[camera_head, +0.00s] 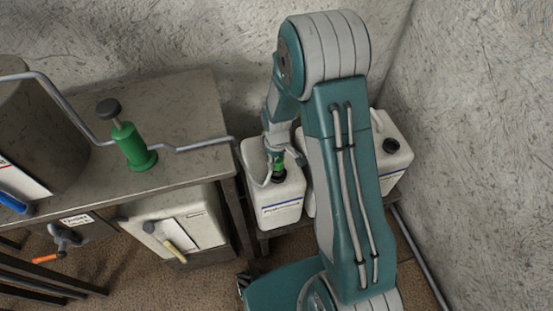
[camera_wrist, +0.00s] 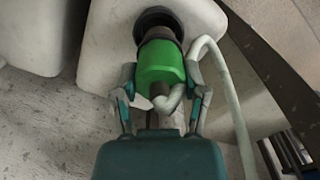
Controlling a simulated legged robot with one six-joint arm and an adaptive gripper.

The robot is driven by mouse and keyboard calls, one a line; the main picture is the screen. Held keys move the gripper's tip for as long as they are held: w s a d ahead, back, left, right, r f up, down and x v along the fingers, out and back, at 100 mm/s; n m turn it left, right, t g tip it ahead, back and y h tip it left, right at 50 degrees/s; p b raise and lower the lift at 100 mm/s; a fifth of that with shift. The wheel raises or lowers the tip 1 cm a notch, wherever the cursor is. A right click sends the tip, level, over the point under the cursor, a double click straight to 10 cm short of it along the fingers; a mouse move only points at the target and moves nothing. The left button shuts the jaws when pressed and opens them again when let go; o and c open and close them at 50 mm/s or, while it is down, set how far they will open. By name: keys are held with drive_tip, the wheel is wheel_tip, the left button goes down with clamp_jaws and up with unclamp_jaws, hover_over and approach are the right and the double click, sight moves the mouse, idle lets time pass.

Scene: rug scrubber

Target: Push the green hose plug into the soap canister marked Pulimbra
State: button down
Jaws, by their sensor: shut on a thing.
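The green hose plug (camera_wrist: 160,66) is held between the fingers of my gripper (camera_wrist: 163,98). In the wrist view its far end meets the dark round opening of a white canister (camera_wrist: 105,40); I cannot tell how deep it sits. In the head view the green plug (camera_head: 277,163) shows at the top of the canister (camera_head: 281,208) whose label appears to read Pulimbra, small and blurred. My gripper (camera_head: 280,158) is just above that canister's opening, partly hidden by my wrist. A pale hose (camera_wrist: 228,95) runs from the plug.
Another white canister (camera_head: 396,150) with a dark cap stands to the right, partly behind my arm. A table (camera_head: 190,180) on the left carries a green hand pump (camera_head: 131,147) and a bent metal rod. Walls close in behind and right.

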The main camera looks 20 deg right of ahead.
drive_tip(key=shift+f, duration=1.2)
idle(0.3)
drive_tip(key=shift+c, duration=0.2)
unclamp_jaws()
wheel_tip(320, 180, up, 12)
drive_tip(key=shift+f, duration=0.1)
idle(0.6)
